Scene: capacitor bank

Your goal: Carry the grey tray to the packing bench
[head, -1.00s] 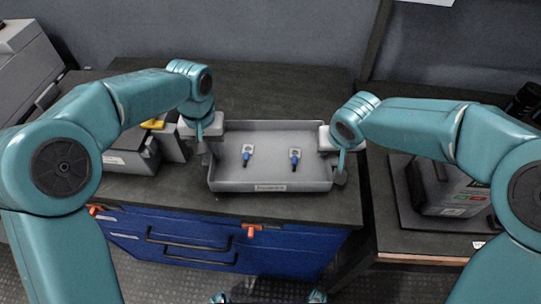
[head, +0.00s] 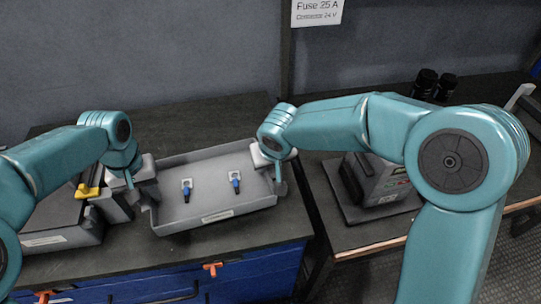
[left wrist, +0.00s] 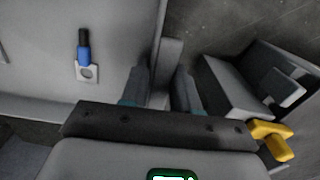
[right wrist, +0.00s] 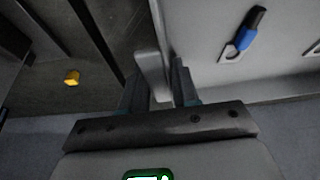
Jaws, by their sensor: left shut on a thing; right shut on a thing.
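The grey tray (head: 212,192) is a shallow open box at the left-centre of the head view, over the dark worktop. Two small blue-and-grey parts (head: 186,189) (head: 235,182) lie in it. My left gripper (head: 135,188) is shut on its left end wall, which also shows between the fingers in the left wrist view (left wrist: 160,88). My right gripper (head: 279,180) is shut on its right end wall, which also shows in the right wrist view (right wrist: 153,75). I cannot tell whether the tray touches the worktop. Which surface is the packing bench is not clear.
A dark box with a yellow catch (head: 88,190) stands close left of the tray. A second table (head: 350,235) with a wood edge stands to the right, across a gap, bearing a dark grey device (head: 385,180). Blue drawers (head: 240,272) are below the worktop.

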